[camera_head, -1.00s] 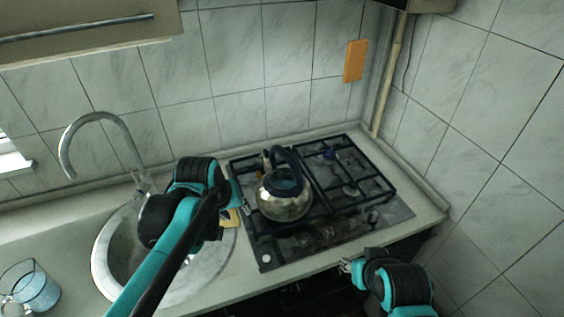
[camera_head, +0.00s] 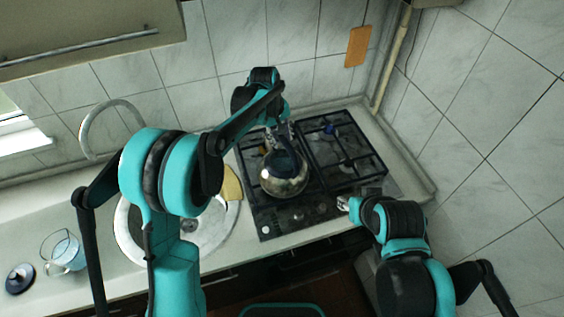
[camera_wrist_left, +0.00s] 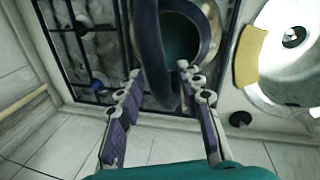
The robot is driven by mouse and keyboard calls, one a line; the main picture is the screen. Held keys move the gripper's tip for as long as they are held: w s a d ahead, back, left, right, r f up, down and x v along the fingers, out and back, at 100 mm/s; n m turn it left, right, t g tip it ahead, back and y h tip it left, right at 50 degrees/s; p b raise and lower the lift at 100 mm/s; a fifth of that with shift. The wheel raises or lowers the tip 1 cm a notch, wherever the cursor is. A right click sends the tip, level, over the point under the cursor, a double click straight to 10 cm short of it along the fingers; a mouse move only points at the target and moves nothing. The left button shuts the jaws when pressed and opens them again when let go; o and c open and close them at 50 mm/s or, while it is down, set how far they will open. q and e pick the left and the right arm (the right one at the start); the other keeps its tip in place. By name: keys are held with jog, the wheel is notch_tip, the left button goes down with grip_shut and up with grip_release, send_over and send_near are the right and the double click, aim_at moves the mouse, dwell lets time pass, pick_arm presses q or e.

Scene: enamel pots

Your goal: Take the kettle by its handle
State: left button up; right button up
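The steel kettle (camera_head: 283,183) with a dark handle stands on the gas hob. In the head view my left gripper (camera_head: 280,130) is above and behind it, at the handle. In the left wrist view the kettle's dark handle (camera_wrist_left: 152,55) passes between the spread fingers of my left gripper (camera_wrist_left: 160,78). The gripper looks open, with a gap on both sides of the handle. The kettle's round opening (camera_wrist_left: 182,38) shows beyond. My right gripper (camera_head: 343,203) is near the front right of the hob, apart from the kettle; its fingers are too small to judge.
The black hob grates (camera_head: 345,150) surround the kettle. A round sink (camera_head: 212,232) with a tap (camera_head: 85,135) and a yellow item (camera_head: 231,184) lies to the left. A glass jug (camera_head: 62,252) and a dark lid (camera_head: 19,279) stand far left. Tiled walls close the back and right.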

pick_arm(q)
jog(key=x, duration=0.5)
jog(key=shift+r, duration=0.1)
grip_shut()
